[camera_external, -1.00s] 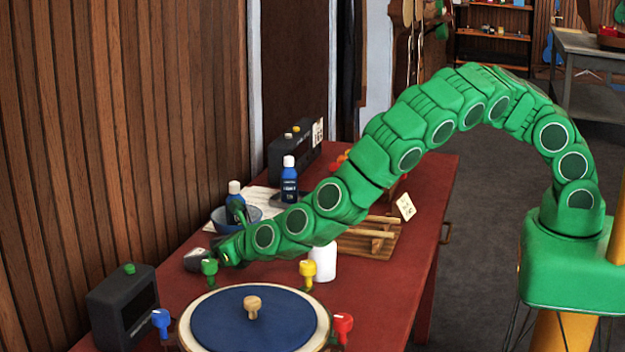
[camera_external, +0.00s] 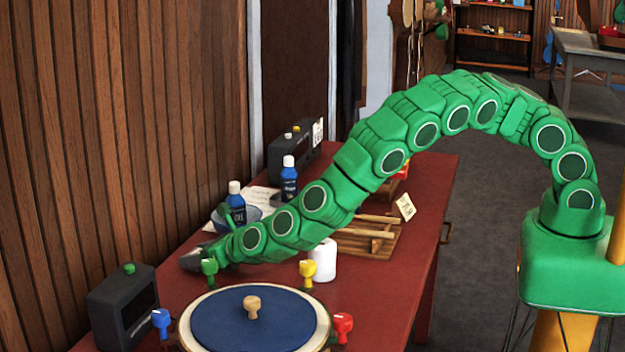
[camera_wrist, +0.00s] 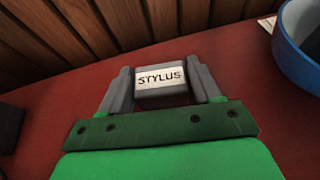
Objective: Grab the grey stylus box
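The grey stylus box (camera_wrist: 162,98) has a white label reading STYLUS and lies on the red table. In the wrist view it sits between the two grey fingers of my gripper (camera_wrist: 162,84), one finger on each side. The fingers are apart by about the box's width. I cannot tell whether both press on it or small gaps remain. In the external view my gripper (camera_external: 205,257) is low at the table's left side, beyond the green peg, and the box cannot be made out clearly there.
A blue bowl (camera_wrist: 303,50) stands right of the box in the wrist view, with blue bottles (camera_external: 289,180) near it. A round blue-topped board (camera_external: 252,330) with coloured pegs is in front. A white cylinder (camera_external: 322,260) and wooden rack (camera_external: 370,240) stand right. A wooden wall (camera_external: 120,130) is close behind.

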